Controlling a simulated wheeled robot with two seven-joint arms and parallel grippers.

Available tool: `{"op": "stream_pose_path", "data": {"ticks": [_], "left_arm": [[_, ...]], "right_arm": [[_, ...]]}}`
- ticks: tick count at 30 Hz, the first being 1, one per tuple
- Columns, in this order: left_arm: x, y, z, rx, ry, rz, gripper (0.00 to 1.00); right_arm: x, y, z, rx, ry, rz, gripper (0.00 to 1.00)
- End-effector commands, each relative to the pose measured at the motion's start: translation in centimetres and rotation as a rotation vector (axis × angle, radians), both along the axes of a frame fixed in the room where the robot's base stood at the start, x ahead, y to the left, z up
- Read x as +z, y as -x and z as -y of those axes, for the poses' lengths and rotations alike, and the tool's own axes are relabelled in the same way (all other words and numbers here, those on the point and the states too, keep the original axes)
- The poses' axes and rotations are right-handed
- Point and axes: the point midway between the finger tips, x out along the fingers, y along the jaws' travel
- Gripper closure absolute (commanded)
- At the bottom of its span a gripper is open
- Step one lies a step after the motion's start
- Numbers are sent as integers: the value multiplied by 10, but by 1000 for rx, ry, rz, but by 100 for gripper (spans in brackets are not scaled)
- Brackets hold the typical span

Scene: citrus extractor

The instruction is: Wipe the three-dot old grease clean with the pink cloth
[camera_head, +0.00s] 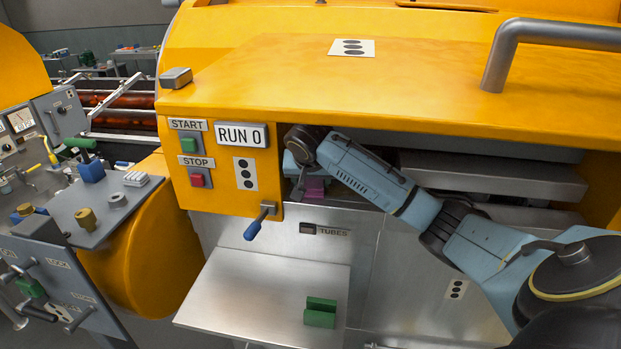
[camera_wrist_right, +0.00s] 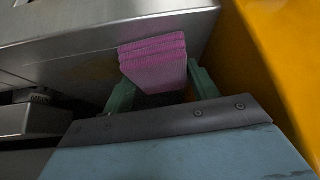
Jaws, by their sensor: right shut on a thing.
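My right gripper (camera_head: 308,180) reaches under the yellow hood into the opening of the machine. It is shut on the pink cloth (camera_head: 314,188), a folded pad partly hidden by the gripper. In the right wrist view the pink cloth (camera_wrist_right: 153,62) sits between the green fingers, its far edge against or very near a metal surface (camera_wrist_right: 90,40). A faint brownish patch (camera_wrist_right: 98,70) shows on that metal left of the cloth; I cannot tell if it is the grease. Three-dot labels are on the hood top (camera_head: 352,47), the control panel (camera_head: 245,173) and the lower front (camera_head: 457,289). My left gripper is out of view.
The yellow hood (camera_head: 400,90) hangs close above my right arm. A blue-handled lever (camera_head: 256,226) sticks out below the panel with START and STOP buttons. A metal shelf (camera_head: 250,295) bears a green slotted block (camera_head: 320,313). A grey console (camera_head: 85,215) stands at left.

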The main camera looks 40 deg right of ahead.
Motion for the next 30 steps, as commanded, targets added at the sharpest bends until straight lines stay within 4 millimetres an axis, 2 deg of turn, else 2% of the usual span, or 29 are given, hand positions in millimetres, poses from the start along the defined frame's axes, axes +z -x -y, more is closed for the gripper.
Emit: {"op": "stream_pose_path", "data": {"ticks": [9, 17, 30], "left_arm": [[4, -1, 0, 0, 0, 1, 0], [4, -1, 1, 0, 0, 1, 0], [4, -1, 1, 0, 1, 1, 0]], "right_arm": [[1, 21, 17, 0, 2, -2, 67], [1, 28, 23, 0, 2, -2, 67], [-2, 53, 42, 0, 1, -2, 67]]}}
